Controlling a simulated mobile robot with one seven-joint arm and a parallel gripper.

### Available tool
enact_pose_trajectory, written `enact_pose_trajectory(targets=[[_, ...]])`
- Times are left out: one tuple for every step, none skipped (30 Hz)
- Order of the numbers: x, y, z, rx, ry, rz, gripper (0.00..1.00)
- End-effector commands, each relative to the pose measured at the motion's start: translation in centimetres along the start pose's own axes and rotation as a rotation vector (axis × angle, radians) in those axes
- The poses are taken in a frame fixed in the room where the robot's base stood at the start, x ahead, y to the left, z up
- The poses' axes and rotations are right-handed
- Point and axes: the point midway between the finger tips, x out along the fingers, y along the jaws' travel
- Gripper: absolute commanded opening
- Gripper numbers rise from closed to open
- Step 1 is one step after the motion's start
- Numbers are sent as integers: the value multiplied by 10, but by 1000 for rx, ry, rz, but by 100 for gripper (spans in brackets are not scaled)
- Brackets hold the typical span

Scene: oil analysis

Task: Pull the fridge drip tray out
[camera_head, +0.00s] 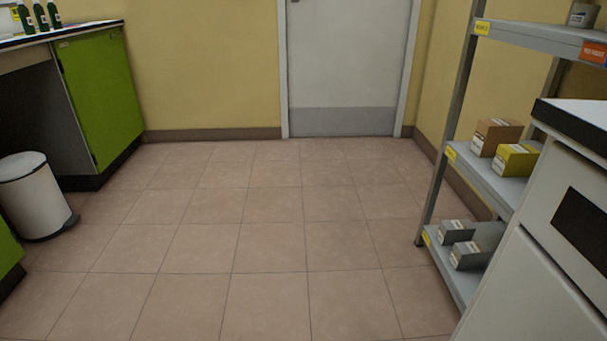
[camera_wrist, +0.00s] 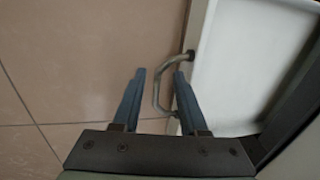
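In the wrist view, a white shallow tray (camera_wrist: 250,60) fills the upper right, with a greyish front edge. A bent metal handle (camera_wrist: 157,92) sticks out from that edge over the floor. My gripper (camera_wrist: 160,73) is open, with its two blue-grey fingers apart. The handle's outer bar shows between the fingers, with a gap to the left finger; its upper end passes close to the right fingertip. I cannot tell whether that finger touches it. The handle's lower end is partly hidden behind the right finger. The head view shows neither the tray nor my gripper.
In the head view, the tiled floor (camera_head: 255,230) is clear up to a grey door (camera_head: 345,60). A white bin (camera_head: 35,195) and green cabinet (camera_head: 100,95) stand left. A metal shelf (camera_head: 485,175) with boxes and a white appliance (camera_head: 530,290) stand right.

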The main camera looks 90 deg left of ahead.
Motion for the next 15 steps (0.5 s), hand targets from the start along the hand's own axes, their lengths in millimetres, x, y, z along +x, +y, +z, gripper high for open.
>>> enact_pose_trajectory(targets=[[0,-1,-1,1,1,-1,42],[0,-1,-1,1,2,-1,42],[0,-1,-1,2,3,-1,42],[-1,-2,-1,2,3,-2,42],[-1,-2,-1,2,4,-2,42],[-1,-2,-2,3,4,-2,42],[-2,-2,-2,3,4,-2,42],[-4,-2,-2,3,5,-2,42],[-6,-2,-2,3,5,-2,42],[-9,-2,-2,3,5,-2,42],[-13,-2,-2,3,5,-1,42],[-19,-2,-2,3,5,-1,42],[-24,-3,-2,4,5,-1,42],[-30,-3,-2,5,5,-1,42],[-38,-3,-2,6,5,-1,42]])
